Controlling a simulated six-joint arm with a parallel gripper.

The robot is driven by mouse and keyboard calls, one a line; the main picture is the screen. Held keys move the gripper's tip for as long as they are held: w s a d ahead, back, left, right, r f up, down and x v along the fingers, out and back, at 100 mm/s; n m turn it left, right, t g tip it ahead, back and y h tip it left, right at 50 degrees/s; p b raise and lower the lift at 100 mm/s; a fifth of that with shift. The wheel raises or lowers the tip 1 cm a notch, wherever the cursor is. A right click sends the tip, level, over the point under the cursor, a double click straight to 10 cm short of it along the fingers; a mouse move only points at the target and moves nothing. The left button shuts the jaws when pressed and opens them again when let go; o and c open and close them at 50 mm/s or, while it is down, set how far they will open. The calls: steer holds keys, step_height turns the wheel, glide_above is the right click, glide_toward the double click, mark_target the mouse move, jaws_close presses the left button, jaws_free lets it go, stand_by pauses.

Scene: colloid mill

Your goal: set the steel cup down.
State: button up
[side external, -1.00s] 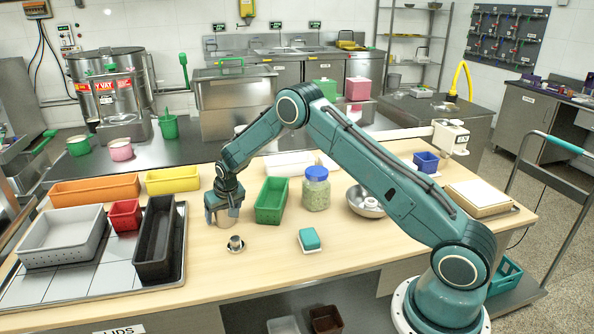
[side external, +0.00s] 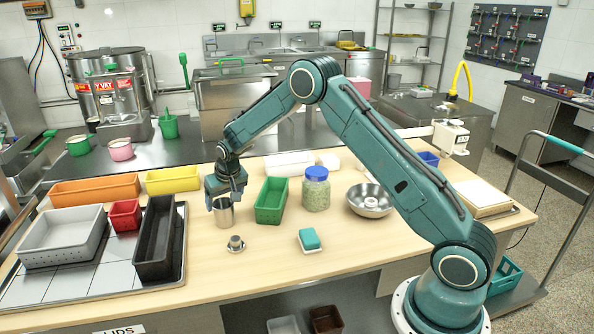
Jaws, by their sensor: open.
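The steel cup (side external: 223,215) stands upright on the wooden table, left of the green tray and right of the black bin. My gripper (side external: 225,197) is just above it, with its fingers at the height of the cup's rim. The jaws are open. The fingers and the gripper body hide part of the cup's top, so I cannot tell whether a finger still touches the rim.
A small metal piece (side external: 236,244) stands just in front of the cup. The green tray (side external: 271,200) is close on the right, then a blue-lidded jar (side external: 316,188). A black bin (side external: 157,240) stands left. The table's front is clear.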

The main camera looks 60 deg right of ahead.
steer(key=shift+v, duration=2.75)
steer(key=shift+a, duration=0.1)
steer(key=s+a+r+n+t, duration=0.1)
steer(key=s+a+r, duration=0.2)
steer(key=s+r, duration=0.6)
steer(key=s+a+r+n, duration=0.1)
steer(key=s+a+r, duration=0.2)
steer(key=s+r, duration=0.6)
steer(key=s+a+n+y, duration=0.1)
steer(key=s+a, duration=0.3)
steer(key=s, duration=1.8)
steer(key=shift+s+r+n+t+y, duration=0.25)
steer(key=shift+r+n, duration=0.25)
steer(key=shift+n, duration=0.3)
